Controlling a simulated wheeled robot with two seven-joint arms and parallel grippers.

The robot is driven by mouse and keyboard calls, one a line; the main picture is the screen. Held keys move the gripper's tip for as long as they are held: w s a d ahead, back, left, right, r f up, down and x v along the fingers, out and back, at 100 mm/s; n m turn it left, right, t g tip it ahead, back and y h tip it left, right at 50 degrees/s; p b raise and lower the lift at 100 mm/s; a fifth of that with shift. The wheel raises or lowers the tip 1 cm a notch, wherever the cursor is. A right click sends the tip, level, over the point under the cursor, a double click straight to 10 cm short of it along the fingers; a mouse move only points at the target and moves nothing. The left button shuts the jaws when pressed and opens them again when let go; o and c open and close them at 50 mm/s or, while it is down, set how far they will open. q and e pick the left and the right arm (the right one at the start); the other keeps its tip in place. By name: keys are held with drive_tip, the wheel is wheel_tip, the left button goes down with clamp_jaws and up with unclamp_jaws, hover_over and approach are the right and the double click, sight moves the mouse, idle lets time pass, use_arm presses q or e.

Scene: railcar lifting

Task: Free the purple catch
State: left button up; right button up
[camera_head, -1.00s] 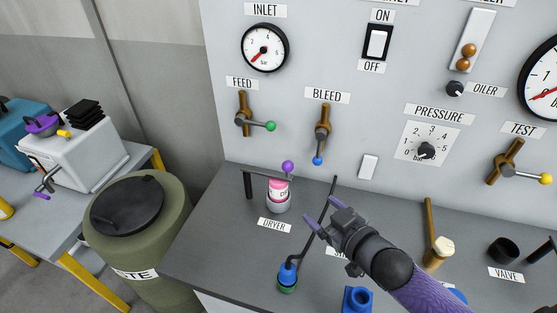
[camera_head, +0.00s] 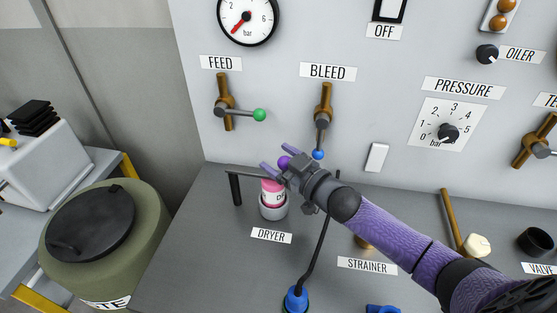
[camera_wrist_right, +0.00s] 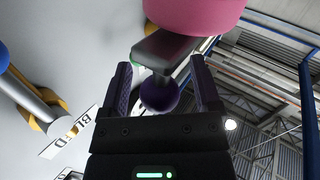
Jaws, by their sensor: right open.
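The purple catch is a purple ball (camera_head: 284,163) on the end of a dark bar (camera_head: 246,170) that crosses above the dryer. The dryer holds a pink canister (camera_head: 271,192) in a grey cup (camera_head: 273,210). My right gripper (camera_head: 276,160) is open, with its fingers on either side of the purple ball. In the right wrist view the ball (camera_wrist_right: 160,93) sits between the two open fingers, near the palm, with the bar running up toward the pink canister (camera_wrist_right: 195,12). I cannot tell whether the fingers touch the ball. My left gripper is not in view.
The blue-tipped BLEED lever (camera_head: 318,154) is close above my right gripper. The green-tipped FEED lever (camera_head: 259,115) is up to the left. A blue fitting (camera_head: 295,299) with a dark rod stands in front. An olive waste bin (camera_head: 140,225) stands left of the bench.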

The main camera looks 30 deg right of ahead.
drive_tip(key=shift+w, duration=0.2)
clamp_jaws()
idle(1.3)
